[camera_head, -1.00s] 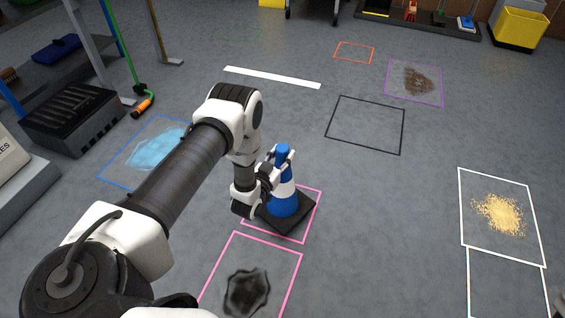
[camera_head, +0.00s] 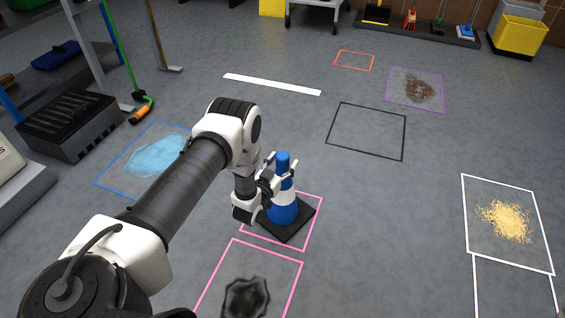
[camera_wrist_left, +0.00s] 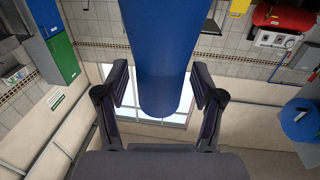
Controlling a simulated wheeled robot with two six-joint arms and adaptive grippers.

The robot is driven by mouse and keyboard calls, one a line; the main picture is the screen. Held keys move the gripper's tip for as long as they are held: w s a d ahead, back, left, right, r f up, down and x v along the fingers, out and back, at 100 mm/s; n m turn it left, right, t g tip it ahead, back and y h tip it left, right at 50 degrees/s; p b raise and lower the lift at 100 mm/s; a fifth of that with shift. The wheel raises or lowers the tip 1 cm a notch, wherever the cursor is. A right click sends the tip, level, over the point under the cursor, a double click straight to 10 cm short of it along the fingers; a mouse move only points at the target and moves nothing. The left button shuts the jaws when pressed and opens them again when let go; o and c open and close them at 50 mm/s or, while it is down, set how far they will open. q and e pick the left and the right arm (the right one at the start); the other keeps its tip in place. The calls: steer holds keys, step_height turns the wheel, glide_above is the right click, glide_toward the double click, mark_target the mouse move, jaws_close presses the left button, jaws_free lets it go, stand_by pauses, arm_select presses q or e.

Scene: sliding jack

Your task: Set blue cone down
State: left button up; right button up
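The blue cone (camera_head: 284,213) has a white band and a dark square base. It stands upright on the floor, its base mostly inside a pink outlined square (camera_head: 317,222) and reaching its edge. My left gripper (camera_head: 281,165) is at the cone's upper part, one finger on each side. In the left wrist view, the blue cone (camera_wrist_left: 160,60) runs between the spread fingers of my left gripper (camera_wrist_left: 160,88). The fingers look open, with narrow gaps beside the cone. My right gripper is not in view.
A second pink square (camera_head: 297,280) with a dark stain lies in front. An empty black square (camera_head: 402,138), a white-framed tan pile (camera_head: 505,221) and a blue-framed puddle (camera_head: 157,155) lie around. A black slatted box (camera_head: 75,125) stands at left. The floor right of the cone is clear.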

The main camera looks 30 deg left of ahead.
arm_select(q)
steer(key=shift+s+r, duration=0.15)
steer(key=shift+r, duration=0.05)
steer(key=s+d+p, duration=0.1)
steer(key=s+p, duration=0.4)
steer(key=s, duration=0.6)
steer(key=s+d+f+g+h, duration=0.2)
steer(key=s+d+f+g, duration=0.4)
steer(key=s+d+g, duration=0.55)
steer(key=s+r+g, duration=0.2)
steer(key=s+g, duration=0.1)
steer(key=s, duration=0.4)
steer(key=s+d+r+g, duration=0.1)
steer(key=s+g, duration=0.2)
steer(key=s, duration=0.4)
steer(key=shift+s+d+r+m, duration=0.3)
steer(key=shift+r+m, duration=0.1)
steer(key=shift+g, duration=0.25)
